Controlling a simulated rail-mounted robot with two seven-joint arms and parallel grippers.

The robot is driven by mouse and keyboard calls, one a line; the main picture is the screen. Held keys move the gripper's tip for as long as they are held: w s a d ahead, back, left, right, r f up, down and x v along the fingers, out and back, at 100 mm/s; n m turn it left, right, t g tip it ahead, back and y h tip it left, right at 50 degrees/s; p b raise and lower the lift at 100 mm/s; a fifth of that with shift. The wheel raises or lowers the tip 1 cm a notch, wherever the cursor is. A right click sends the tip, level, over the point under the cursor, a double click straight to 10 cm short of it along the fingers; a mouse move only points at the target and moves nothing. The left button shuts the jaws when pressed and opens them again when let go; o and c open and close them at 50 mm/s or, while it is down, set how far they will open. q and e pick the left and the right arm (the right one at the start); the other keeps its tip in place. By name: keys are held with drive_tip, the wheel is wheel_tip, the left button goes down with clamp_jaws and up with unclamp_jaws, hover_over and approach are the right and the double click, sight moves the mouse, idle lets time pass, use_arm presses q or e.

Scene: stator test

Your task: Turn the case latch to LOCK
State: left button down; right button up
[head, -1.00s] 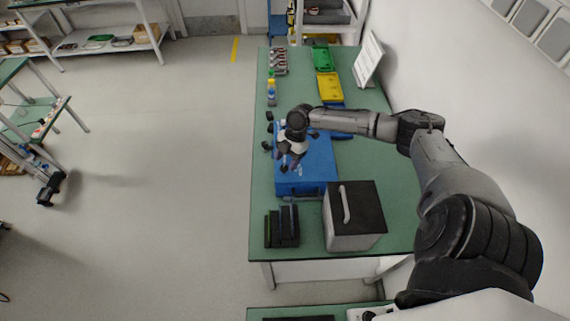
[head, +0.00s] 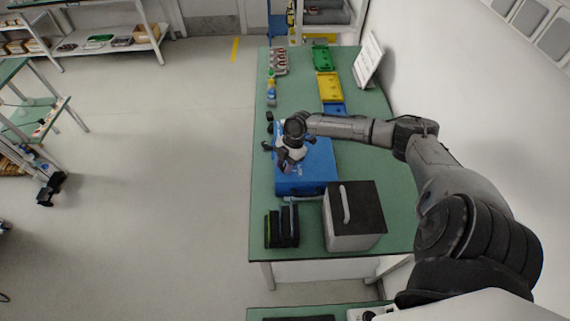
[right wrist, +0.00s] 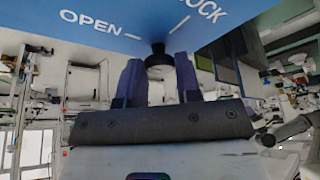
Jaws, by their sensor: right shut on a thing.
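The blue case (head: 318,172) lies on the green bench in the head view, below my right gripper (head: 289,163). In the right wrist view its blue face (right wrist: 105,17) fills the top, with white OPEN and LOCK lettering and a white tick by each word. The dark round latch knob (right wrist: 158,58) sits below the ticks, between the two purple fingers of my right gripper (right wrist: 157,78). The gripper is shut on the latch. Which tick the latch points to cannot be told. My left gripper is not in view.
A grey box with a black lid and handle (head: 362,212) stands close to the case. Dark upright blocks (head: 282,228) stand beside it. Yellow (head: 329,86) and green (head: 321,57) trays and small bottles (head: 271,88) lie farther back. A white board (head: 367,66) stands by the wall.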

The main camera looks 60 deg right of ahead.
drive_tip(key=shift+c, duration=1.2)
drive_tip(key=shift+r+m+p, duration=0.2)
drive_tip(key=shift+m+p, duration=0.2)
drive_tip(key=shift+p, duration=0.4)
drive_tip(key=m+t+h+p, duration=0.1)
drive_tip(key=m+p, duration=0.3)
drive_tip(key=p, duration=0.1)
drive_tip(key=m+t+h+p, duration=0.1)
drive_tip(key=m+p, duration=0.4)
drive_tip(key=p, duration=0.1)
drive_tip(key=m+t+h+p, duration=0.1)
drive_tip(key=m+h+p, duration=0.1)
drive_tip(key=m+p, duration=0.2)
drive_tip(key=shift+s+a+r+m+p, duration=0.15)
drive_tip(key=shift+a+m+p, duration=0.25)
drive_tip(key=shift+p, duration=0.7)
drive_tip(key=shift+f+m+h+p, duration=0.25)
drive_tip(key=shift+m+h+p, duration=0.45)
drive_tip(key=shift+m+p, duration=0.9)
drive_tip(key=o, duration=0.9)
